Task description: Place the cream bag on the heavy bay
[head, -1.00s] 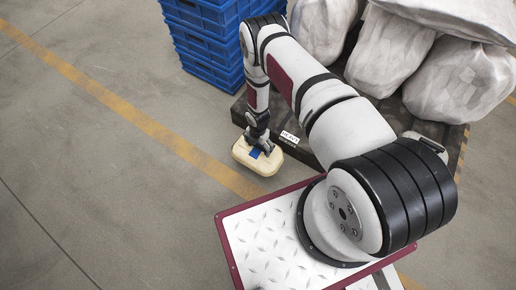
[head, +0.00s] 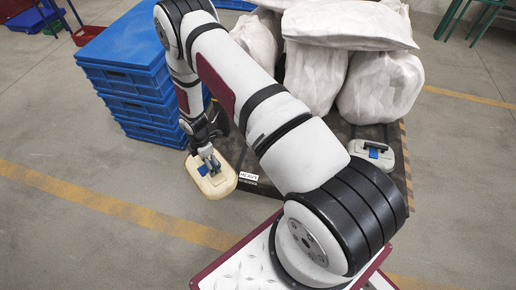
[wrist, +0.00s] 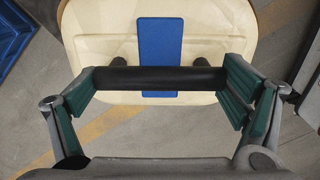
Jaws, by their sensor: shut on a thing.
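The cream bag (head: 212,180) is a rounded cream case with a blue patch and a dark handle. My gripper (head: 209,158) is shut on its handle, and the bag hangs at the front left corner of the heavy bay. In the wrist view, the cream bag (wrist: 215,45) fills the top and its black handle lies between the fingers of my gripper (wrist: 160,80). The heavy bay is a dark low platform (head: 335,180) with a white "HEAVY" label (head: 249,177) on its front edge. My arm hides part of it.
Large white sacks (head: 375,85) are piled at the back of the bay. A grey case with a blue patch (head: 372,153) stands at its right side. Stacked blue crates (head: 130,100) stand close to the left of my arm. Open floor lies at the front left.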

